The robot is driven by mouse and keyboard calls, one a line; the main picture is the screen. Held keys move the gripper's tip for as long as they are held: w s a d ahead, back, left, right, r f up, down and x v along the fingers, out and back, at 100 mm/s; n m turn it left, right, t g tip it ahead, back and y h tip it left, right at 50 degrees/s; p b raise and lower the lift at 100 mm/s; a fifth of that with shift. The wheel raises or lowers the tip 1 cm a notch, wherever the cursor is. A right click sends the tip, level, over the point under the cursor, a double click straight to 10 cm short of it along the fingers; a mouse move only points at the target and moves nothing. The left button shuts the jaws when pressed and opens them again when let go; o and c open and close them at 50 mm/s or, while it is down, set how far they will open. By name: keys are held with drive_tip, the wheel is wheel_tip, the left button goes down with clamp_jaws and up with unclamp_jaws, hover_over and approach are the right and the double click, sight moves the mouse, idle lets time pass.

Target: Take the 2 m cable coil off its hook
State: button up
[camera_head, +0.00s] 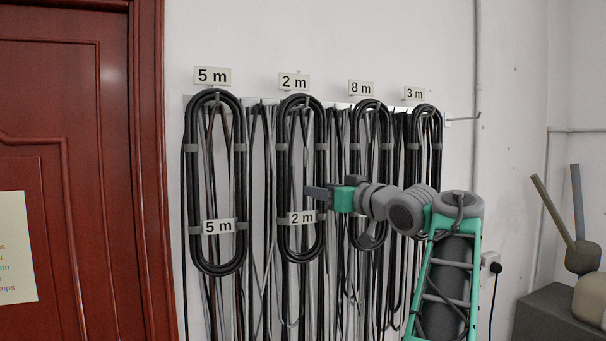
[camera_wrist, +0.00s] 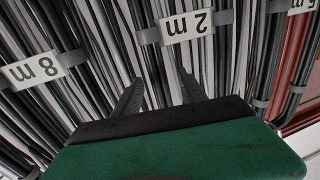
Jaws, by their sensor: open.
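The 2 m cable coil (camera_head: 283,175) is a long black oval loop with grey bands and a white "2 m" tag (camera_head: 301,217). It hangs on the wall rack under the "2 m" sign (camera_head: 293,82), second from the left. My gripper (camera_head: 308,192) is at the coil's right side, level with its lower half. In the wrist view my gripper (camera_wrist: 160,88) is open, its two dark fingers pointing at the cables with nothing clearly between them. The 2 m tag (camera_wrist: 187,26) shows upside down just beyond the fingertips. Whether the fingers touch the coil I cannot tell.
The 5 m coil (camera_head: 190,180) hangs to the left and the 8 m coil (camera_head: 386,150) to the right, partly behind my arm. The 3 m coil (camera_head: 437,130) is farther right. Loose cables hang between and behind them. A red door (camera_head: 70,120) stands at left.

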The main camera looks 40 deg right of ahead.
drive_tip(key=shift+w, duration=0.6)
drive_tip(key=shift+c, duration=0.4)
drive_tip(key=shift+f, duration=0.1)
clamp_jaws()
idle(0.4)
